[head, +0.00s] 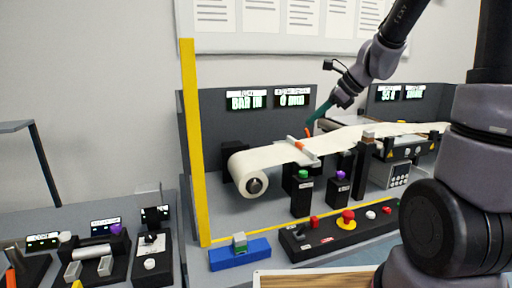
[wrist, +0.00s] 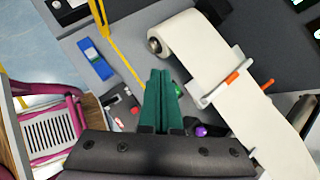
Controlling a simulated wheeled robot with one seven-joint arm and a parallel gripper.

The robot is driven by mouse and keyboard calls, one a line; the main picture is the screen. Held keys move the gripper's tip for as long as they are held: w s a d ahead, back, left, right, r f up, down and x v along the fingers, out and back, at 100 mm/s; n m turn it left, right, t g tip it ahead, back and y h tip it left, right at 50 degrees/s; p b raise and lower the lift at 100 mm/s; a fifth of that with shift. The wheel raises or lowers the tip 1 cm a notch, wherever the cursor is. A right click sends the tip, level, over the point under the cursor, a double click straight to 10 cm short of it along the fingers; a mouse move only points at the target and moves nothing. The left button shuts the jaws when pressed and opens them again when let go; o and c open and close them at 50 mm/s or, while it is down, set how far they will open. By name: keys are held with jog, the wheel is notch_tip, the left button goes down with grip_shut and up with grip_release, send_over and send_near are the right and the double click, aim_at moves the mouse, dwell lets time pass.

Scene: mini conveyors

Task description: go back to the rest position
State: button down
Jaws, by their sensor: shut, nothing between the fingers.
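My gripper (head: 316,122) is at the end of my raised arm, in front of the grey back panel and above the white web of the conveyor. In the wrist view its two green fingers (wrist: 158,88) lie side by side, shut, with nothing between them. The white roll (wrist: 155,45) and its web run to the right of the fingers in that view. In the head view the roll (head: 255,185) sits left of the gripper, lower down. An orange-handled bar (head: 300,146) lies across the web, just below the gripper.
A yellow post (head: 194,140) stands at the left front corner. Control buttons line a black box (head: 340,234), with a blue block (head: 240,254) beside it. Small stations (head: 95,255) fill the left bench. A pink-framed chair (wrist: 50,125) shows in the wrist view.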

jog(key=s+d+r+n+t+h, duration=0.1)
jog(key=s+d+r+n+h, duration=0.1)
jog(key=s+r+n, duration=0.3)
jog(key=s+d+r+n+t+h, duration=0.1)
jog(key=s+d+r+n+h, duration=0.2)
jog(key=s+n, duration=0.9)
notch_tip(320, 180, up, 2)
jog(key=shift+s+d+n+t, duration=0.35)
jog(key=shift+s+d, duration=0.4)
jog(key=shift+s, duration=0.3)
